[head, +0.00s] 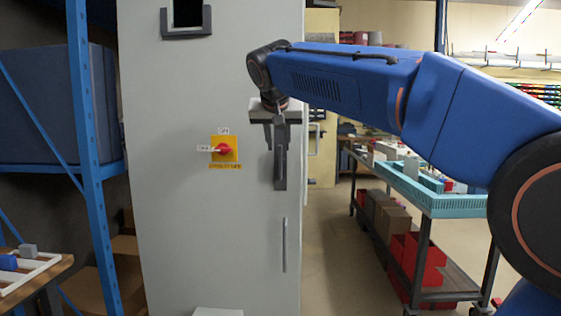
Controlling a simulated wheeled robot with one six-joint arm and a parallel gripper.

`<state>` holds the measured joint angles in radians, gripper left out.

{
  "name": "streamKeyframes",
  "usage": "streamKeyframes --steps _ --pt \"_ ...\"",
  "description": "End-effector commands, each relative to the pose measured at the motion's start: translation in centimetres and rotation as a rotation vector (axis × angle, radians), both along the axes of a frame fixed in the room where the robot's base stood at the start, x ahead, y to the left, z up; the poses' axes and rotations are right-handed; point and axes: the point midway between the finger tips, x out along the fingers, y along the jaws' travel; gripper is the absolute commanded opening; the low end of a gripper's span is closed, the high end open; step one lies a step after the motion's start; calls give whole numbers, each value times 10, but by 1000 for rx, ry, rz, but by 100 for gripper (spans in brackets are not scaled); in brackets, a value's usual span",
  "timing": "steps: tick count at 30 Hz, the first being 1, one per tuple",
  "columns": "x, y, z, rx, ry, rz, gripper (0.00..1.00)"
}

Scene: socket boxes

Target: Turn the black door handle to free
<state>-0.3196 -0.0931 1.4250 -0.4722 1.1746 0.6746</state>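The black door handle (280,172) is a dark upright piece near the right edge of the tall light grey cabinet door (180,230). It hangs about vertical. My gripper (278,138) points down at the handle's upper part, and its body covers the top of the handle. Its fingers are small and dark against the handle, so I cannot tell whether they touch it or how far apart they are.
A red rotary switch (223,149) on a yellow plate is left of the handle. A slim vertical grey bar (284,245) is lower on the door. A blue rack (88,150) stands left; a cart with a teal tray (455,207) stands right. Floor between cabinet and cart is clear.

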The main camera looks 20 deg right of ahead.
Motion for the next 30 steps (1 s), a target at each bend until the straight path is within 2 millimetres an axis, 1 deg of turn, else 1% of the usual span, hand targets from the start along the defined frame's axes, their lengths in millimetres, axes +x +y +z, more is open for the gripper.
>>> streamKeyframes --steps 1,9,15,21,29,30 --pt "6 -3 -8 -1 2 -3 29" --pt "37 -13 -41 0 3 -2 29" --pt "54 -18 -57 1 2 -1 29" --pt "60 -20 -64 0 1 0 29" --pt "61 -20 -65 0 1 0 29" --pt "61 -20 -65 0 0 0 22"
